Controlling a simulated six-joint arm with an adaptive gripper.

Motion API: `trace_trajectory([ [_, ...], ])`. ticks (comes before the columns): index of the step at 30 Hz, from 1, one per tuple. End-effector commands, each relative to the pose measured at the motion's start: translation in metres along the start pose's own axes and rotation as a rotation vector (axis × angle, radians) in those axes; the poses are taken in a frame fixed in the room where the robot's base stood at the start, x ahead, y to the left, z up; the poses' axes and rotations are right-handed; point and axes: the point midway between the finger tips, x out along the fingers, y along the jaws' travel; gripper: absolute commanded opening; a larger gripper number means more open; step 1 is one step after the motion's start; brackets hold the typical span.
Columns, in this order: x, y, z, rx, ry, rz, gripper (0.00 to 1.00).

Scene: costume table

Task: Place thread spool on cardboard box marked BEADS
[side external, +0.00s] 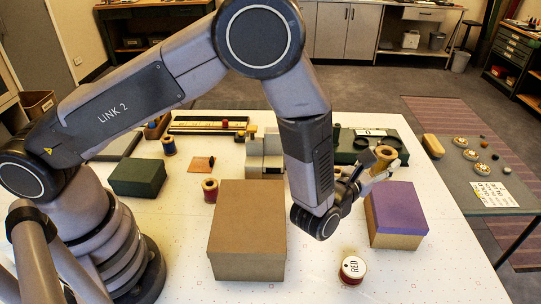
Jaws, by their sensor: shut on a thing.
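My gripper (366,172) is at the right of the arm, above the table and just left of and above the purple-topped box. It is shut on a thread spool (388,154) with pale wooden ends, held tilted; the fingers partly hide it, and its thread colour is unclear. A large brown cardboard box (246,228) stands at front centre. A cardboard box with a purple top (397,207) stands at the right. A dark green box (138,177) stands at the left. No BEADS marking is readable on any of them.
A red spool (210,191) and a blue spool (168,146) stand at the left. A round tin marked RED (353,268) is at the front. A grey machine (263,148) and a green tray (347,150) are behind. The front right of the white table is clear.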

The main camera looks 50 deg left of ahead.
Motion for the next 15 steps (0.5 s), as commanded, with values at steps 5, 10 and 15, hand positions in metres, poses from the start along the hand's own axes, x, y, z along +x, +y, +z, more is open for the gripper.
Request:
trace_trajectory([
  [5, 0.036, -0.02, -0.03, 0.001, 0.0, 0.001, 0.09],
  [10, 0.055, -0.031, -0.057, 0.001, 0.0, 0.002, 0.09],
  [15, 0.063, -0.036, -0.068, 0.0, 0.0, 0.002, 0.09],
])
